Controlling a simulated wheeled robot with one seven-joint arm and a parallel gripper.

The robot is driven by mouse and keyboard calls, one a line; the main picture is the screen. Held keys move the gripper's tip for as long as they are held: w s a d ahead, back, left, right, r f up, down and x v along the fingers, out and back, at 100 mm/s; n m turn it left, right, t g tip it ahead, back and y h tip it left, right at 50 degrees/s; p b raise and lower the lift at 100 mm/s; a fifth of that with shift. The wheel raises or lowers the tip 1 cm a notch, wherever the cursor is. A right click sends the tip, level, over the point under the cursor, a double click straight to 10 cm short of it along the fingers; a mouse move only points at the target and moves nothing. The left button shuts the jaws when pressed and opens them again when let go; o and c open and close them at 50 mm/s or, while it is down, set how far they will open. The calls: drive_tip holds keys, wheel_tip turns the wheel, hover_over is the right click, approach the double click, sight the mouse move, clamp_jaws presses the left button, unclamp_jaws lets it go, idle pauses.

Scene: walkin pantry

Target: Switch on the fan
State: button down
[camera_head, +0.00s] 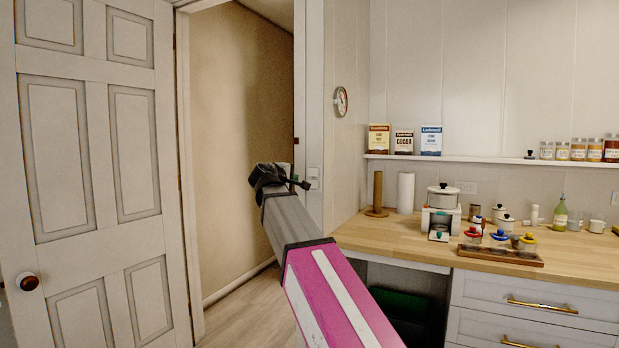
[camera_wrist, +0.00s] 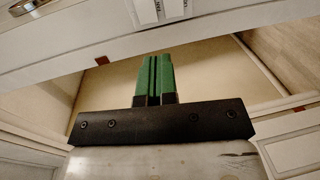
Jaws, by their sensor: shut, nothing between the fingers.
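A white switch plate (camera_head: 313,176) is on the white door frame post, right of the open doorway. In the wrist view the plate (camera_wrist: 160,9) sits at the top edge, partly cut off, with two small dark labels too small to read surely. My gripper (camera_head: 304,184) is at the end of my outstretched arm, just left of the plate in the head view. In the wrist view its green fingers (camera_wrist: 155,57) are together and empty, with their tips just below the plate in the picture. I cannot tell whether they touch it. No fan shows in either view.
A white panelled door (camera_head: 95,170) stands open at the left. A wooden counter (camera_head: 400,243) at the right bears a paper roll (camera_head: 405,193), a scale, a pot and several jars. A round wall dial (camera_head: 341,101) hangs above the plate. Open floor (camera_head: 255,312) lies below my arm.

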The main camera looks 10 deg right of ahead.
sight(313, 176)
drive_tip(key=shift+a+r, duration=0.1)
drive_tip(key=shift+r, duration=0.4)
drive_tip(key=shift+w, duration=0.1)
drive_tip(key=x, duration=1.4)
drive_tip(key=shift+r, duration=0.1)
